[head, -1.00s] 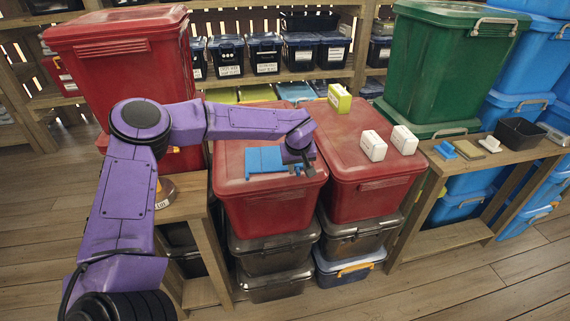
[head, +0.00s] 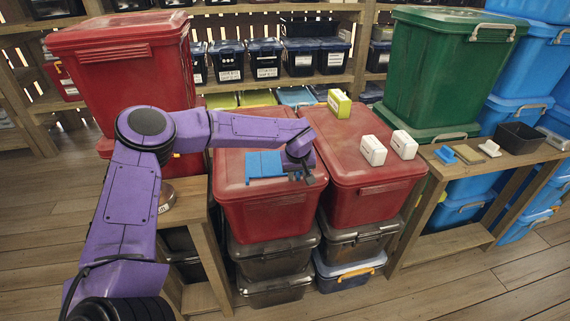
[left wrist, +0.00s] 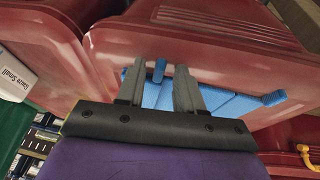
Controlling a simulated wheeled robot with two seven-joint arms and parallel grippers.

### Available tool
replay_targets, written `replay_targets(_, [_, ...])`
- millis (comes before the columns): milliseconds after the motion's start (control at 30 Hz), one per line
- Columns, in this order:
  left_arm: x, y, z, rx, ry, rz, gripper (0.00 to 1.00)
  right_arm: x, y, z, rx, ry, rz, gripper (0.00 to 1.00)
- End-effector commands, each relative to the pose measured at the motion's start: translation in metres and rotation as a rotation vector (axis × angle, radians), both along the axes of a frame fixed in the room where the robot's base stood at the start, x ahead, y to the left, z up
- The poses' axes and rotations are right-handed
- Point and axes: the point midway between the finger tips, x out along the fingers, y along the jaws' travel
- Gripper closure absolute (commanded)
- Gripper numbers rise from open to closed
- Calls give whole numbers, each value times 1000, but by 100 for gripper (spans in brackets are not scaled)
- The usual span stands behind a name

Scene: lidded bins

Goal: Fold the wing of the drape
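The blue drape (head: 264,164) lies on the lid of the left red bin (head: 228,196). It looks flat, with a straight seam across it. My left gripper (head: 302,177) is at the drape's right end, low over the lid. In the left wrist view the two grey fingers (left wrist: 160,88) stand apart, with a narrow blue upright piece (left wrist: 159,70) showing between them. They do not visibly close on it. More of the blue drape (left wrist: 232,104) shows behind and to the right of the fingers, partly hidden by them. My right gripper is not in view.
A second red bin (head: 362,205) stands close at right, carrying two white boxes (head: 373,151) and a yellow-green box (head: 339,102). A wooden stand at right holds a black tray (head: 519,137). A tall red bin (head: 125,75) stands behind my left arm.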

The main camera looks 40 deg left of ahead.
Motion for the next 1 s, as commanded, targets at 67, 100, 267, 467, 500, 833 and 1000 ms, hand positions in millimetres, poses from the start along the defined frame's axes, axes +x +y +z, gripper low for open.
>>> replay_targets(67, [0, 0, -1, 0, 0, 0, 64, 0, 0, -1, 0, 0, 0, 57])
replay_targets(100, [0, 0, -1, 0, 0, 0, 64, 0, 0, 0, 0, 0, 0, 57])
replay_targets(267, [0, 0, -1, 0, 0, 0, 64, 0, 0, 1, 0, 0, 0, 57])
replay_targets(467, [0, 0, 0, 1, 1, 0, 64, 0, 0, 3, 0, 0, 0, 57])
replay_targets(500, [0, 0, 0, 1, 1, 0, 64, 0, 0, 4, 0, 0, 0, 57])
replay_targets(833, [0, 0, 0, 0, 0, 0, 64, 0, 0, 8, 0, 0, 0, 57])
replay_targets(1000, [0, 0, 0, 1, -1, 0, 64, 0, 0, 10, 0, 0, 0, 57])
